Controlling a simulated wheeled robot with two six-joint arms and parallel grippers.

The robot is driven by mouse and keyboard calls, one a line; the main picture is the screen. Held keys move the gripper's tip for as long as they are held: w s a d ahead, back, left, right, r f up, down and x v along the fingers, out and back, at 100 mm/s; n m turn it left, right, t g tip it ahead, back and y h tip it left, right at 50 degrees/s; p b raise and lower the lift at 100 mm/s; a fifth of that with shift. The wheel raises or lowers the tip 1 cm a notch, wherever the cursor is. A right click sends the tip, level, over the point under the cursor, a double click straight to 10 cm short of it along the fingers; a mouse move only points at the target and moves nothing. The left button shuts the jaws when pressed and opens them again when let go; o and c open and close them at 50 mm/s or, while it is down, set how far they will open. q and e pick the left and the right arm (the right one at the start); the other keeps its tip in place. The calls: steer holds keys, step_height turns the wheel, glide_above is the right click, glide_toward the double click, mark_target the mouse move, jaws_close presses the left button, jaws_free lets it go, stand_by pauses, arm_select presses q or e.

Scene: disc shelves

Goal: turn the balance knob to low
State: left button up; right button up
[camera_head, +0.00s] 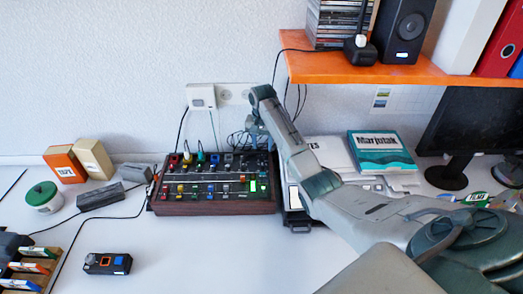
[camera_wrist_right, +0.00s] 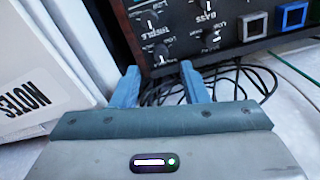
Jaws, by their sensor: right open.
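A wood-sided black mixer panel (camera_head: 215,206) with coloured knobs and lit buttons stands on the desk in the head view. My right gripper (camera_head: 258,136) is at its far right corner, pointing down. In the right wrist view its two blue fingers are apart with nothing between them, and the panel (camera_wrist_right: 255,48) lies just beyond the tips. Small black knobs (camera_wrist_right: 160,50) show there, with upside-down lettering that seems to read BASS and TREBLE. I cannot tell which knob is the balance knob. My left gripper is not in view.
Black cables (camera_wrist_right: 232,75) lie loose behind the panel, near the fingertips. A white NOTES box (camera_wrist_right: 40,85) stands close to the gripper. An orange shelf (camera_head: 370,69) overhangs the desk at the right. The front middle of the desk is clear.

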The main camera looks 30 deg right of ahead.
mark_target(262, 156)
steer(key=shift+f, duration=2.55)
steer(key=shift+w, duration=0.1)
steer(key=shift+p, duration=0.3)
jaws_close()
